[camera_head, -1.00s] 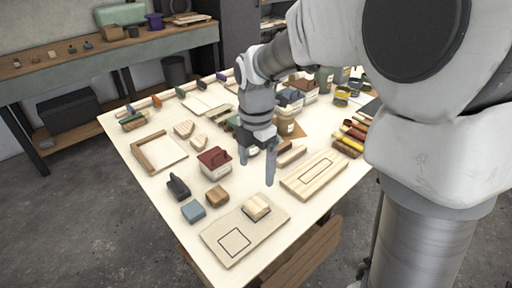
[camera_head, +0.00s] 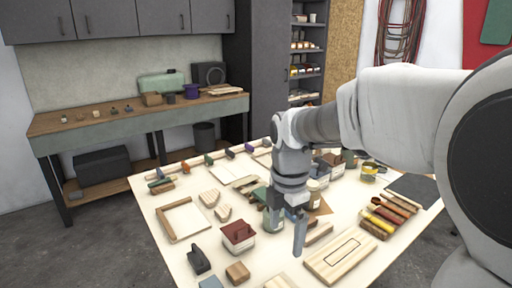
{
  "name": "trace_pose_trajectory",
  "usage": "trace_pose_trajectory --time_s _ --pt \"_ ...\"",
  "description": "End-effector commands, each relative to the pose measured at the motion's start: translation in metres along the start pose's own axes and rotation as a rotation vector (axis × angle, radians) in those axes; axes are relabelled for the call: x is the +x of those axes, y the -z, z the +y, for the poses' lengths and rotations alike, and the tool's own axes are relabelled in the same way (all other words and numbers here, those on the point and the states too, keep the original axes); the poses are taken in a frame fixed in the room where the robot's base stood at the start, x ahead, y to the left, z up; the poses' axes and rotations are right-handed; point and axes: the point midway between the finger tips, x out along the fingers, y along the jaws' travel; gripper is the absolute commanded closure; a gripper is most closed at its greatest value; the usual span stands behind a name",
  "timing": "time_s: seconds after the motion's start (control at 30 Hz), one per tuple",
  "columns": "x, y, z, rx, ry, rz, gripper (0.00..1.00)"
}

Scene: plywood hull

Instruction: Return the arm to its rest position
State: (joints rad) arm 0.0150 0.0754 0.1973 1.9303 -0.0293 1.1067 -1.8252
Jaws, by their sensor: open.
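My arm reaches in from the right in the head view, across the work table (camera_head: 163,247). My gripper (camera_head: 286,232) points down above the middle of the table. Its two fingers are apart, with nothing seen between them. A glass jar stands just behind the fingers, partly hidden. A box with a dark red top (camera_head: 238,236) stands to the left of the gripper. A light wooden board with a marked rectangle (camera_head: 340,257) lies to its right.
A wooden corner frame (camera_head: 182,220), small wooden pieces (camera_head: 209,198) and a dark clamp-like tool (camera_head: 199,260) lie on the left. Coloured sticks (camera_head: 385,217) and cans (camera_head: 369,172) are on the right. A workbench (camera_head: 139,123) runs along the back wall.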

Motion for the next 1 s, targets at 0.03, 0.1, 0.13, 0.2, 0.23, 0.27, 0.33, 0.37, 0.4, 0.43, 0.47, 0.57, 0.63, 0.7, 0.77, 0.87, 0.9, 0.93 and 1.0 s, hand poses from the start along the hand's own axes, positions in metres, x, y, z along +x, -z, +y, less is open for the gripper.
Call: trace_pose_trajectory --time_s 0.03,0.1,0.13,0.2,0.23,0.27,0.33,0.37,0.4,0.43,0.47,0.57,0.63,0.7,0.77,0.87,0.9,0.93,1.0 --pt "-0.008 0.000 -0.008 0.081 -0.022 -0.013 0.04" --pt "-0.017 -0.001 -0.021 0.227 -0.054 -0.027 0.04" --pt "-0.021 -0.001 -0.028 0.295 -0.069 -0.031 0.04" --pt "-0.029 -0.002 -0.042 0.454 -0.108 -0.037 0.04" --pt "-0.032 -0.002 -0.048 0.522 -0.124 -0.037 0.04" --pt "-0.034 -0.002 -0.054 0.591 -0.141 -0.036 0.04" --pt "-0.040 -0.002 -0.068 0.751 -0.183 -0.029 0.04" --pt "-0.042 -0.001 -0.074 0.819 -0.200 -0.024 0.04" --pt "-0.045 -0.001 -0.083 0.909 -0.223 -0.015 0.04" --pt "-0.047 -0.001 -0.089 0.977 -0.241 -0.007 0.04" --pt "-0.048 0.000 -0.095 1.045 -0.259 0.003 0.04" --pt "-0.051 0.001 -0.115 1.269 -0.316 0.046 0.04" --pt "-0.052 0.003 -0.128 1.423 -0.355 0.085 0.04" --pt "-0.052 0.004 -0.140 1.568 -0.388 0.130 0.04" --pt "-0.051 0.006 -0.149 1.679 -0.412 0.169 0.04" --pt "-0.049 0.008 -0.160 1.826 -0.439 0.228 0.04" --pt "-0.049 0.009 -0.163 1.872 -0.446 0.248 0.04" --pt "-0.048 0.009 -0.165 1.900 -0.451 0.261 0.04" --pt "-0.047 0.009 -0.168 1.947 -0.457 0.283 0.04"
